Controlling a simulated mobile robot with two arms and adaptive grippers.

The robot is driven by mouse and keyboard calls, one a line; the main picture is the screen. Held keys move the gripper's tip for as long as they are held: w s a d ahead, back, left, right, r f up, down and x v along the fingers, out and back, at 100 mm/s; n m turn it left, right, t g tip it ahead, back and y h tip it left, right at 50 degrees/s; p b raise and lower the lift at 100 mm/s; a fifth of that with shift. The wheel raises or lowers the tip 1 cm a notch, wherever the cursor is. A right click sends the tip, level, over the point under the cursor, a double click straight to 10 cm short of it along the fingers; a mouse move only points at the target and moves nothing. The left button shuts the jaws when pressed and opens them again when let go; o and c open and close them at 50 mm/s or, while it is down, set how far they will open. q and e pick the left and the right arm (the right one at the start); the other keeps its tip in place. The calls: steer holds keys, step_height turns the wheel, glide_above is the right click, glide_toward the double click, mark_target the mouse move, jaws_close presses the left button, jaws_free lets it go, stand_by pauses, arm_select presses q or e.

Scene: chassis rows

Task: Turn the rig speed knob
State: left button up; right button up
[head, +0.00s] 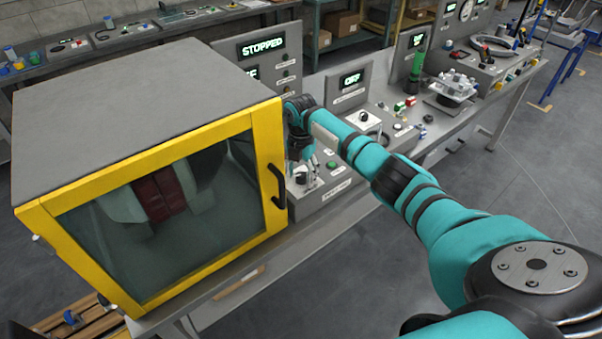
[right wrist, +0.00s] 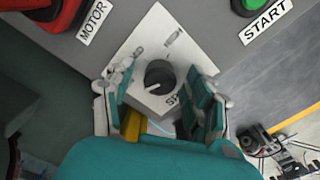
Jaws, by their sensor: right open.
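The rig speed knob (right wrist: 160,76) is a round black knob with a pale pointer line, on a white plate (right wrist: 157,40) whose label is partly hidden. In the right wrist view it lies between the two fingers of my right gripper (right wrist: 164,88), which is open, with a gap on each side. In the head view my right gripper (head: 301,160) points down over the small control panel just right of the yellow-framed cabinet. The arm and gripper hide part of that panel there. My left gripper is in neither view.
A green START button (right wrist: 262,5) and a red control (right wrist: 45,14) by the MOTOR label flank the plate. The yellow-framed cabinet (head: 150,160) with its black handle (head: 277,186) stands close left of my gripper. Displays read STOPPED (head: 263,46) and OFF (head: 351,79).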

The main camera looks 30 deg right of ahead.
mark_target(301, 174)
step_height(301, 174, up, 12)
stand_by(0.4)
stand_by(0.5)
